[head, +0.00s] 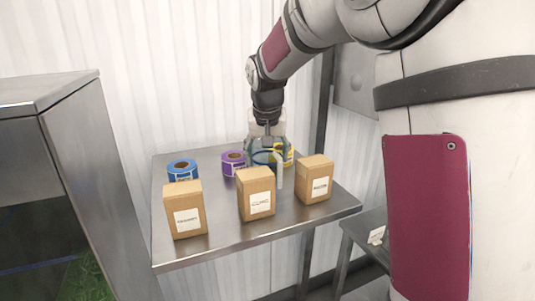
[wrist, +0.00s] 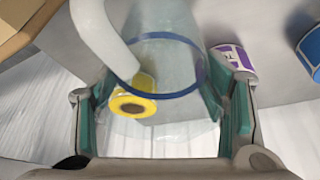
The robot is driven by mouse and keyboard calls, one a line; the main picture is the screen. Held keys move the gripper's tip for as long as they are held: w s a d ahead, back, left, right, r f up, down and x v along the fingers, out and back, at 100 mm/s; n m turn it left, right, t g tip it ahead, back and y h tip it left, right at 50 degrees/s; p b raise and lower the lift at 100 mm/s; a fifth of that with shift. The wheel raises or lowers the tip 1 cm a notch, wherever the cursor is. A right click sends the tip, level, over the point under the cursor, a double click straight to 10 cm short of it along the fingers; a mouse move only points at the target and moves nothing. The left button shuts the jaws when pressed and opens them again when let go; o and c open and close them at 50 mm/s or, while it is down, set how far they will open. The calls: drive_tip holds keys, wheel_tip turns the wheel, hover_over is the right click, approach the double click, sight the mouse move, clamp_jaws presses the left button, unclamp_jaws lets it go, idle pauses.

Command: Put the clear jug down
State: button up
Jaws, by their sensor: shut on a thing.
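The clear jug (head: 264,157) is see-through with a blue rim and a pale handle (head: 280,172). It is at the back right of the steel table, behind the cardboard boxes. My gripper (head: 266,146) reaches down over it from above, shut on it. In the wrist view the jug (wrist: 165,60) lies between the teal finger pads of my gripper (wrist: 160,105), with its handle (wrist: 103,35) at the left. The jug's base is hidden behind a box, so I cannot tell whether it touches the table.
The steel table (head: 228,228) holds three cardboard boxes (head: 185,210), (head: 256,193), (head: 315,180) in front. Behind are a blue roll (head: 182,168), a purple roll (head: 232,162) and a yellow roll (head: 288,154) close to the jug. A metal cabinet (head: 90,170) stands at left.

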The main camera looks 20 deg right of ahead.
drive_tip(key=shift+f, duration=0.1)
drive_tip(key=o, duration=1.2)
